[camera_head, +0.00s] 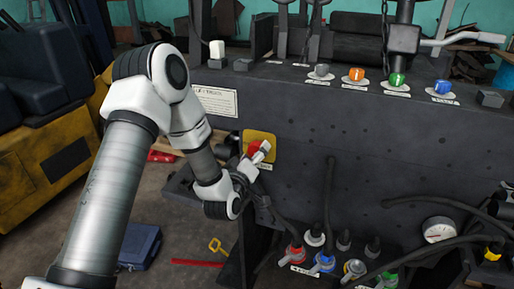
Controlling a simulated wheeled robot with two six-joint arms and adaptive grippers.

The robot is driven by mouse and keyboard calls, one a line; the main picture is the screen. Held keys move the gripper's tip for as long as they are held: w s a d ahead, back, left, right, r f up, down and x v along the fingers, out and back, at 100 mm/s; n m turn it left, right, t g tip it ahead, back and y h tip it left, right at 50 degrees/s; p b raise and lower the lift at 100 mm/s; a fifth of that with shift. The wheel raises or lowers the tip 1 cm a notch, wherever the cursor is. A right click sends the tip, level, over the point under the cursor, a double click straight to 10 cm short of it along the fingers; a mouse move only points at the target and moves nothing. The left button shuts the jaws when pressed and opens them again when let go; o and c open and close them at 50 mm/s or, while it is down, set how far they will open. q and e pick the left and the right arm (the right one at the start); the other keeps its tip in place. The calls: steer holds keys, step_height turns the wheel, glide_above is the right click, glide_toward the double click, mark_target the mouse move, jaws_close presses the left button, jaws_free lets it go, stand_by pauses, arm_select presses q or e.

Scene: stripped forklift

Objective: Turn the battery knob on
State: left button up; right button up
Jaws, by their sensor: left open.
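The battery knob (254,147) is red and sits on a yellow plate (262,136) on the dark front panel. My left arm comes in from the left and ends at this plate. My left gripper (262,153) is at the knob, with its pale fingertips over or right beside the red part. The gripper is open. It partly covers the knob, and I cannot tell whether the fingers touch it or which way the knob is turned. My right gripper is not in view.
Orange (356,74), green (397,80) and blue (442,87) knobs line the panel's top ledge. Hose fittings (324,262) and a pressure gauge (439,229) are lower right. A blue case (139,247) lies on the floor. A yellow machine (45,165) stands at left.

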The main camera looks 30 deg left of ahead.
arm_select(q)
steer(key=shift+w+a+f, duration=0.1)
steer(key=shift+w+a, duration=0.4)
steer(key=shift+w, duration=0.2)
steer(key=shift+d, duration=0.15)
steer(key=c, duration=1.2)
steer(key=m, duration=0.4)
steer(key=shift+m+b, duration=0.35)
steer(key=shift+m, duration=0.05)
steer(key=m, duration=0.4)
steer(key=shift+r, duration=0.2)
steer(key=m, duration=0.5)
steer(key=shift+p, duration=0.3)
steer(key=shift+m+p, duration=0.35)
steer(key=shift+m, duration=1.65)
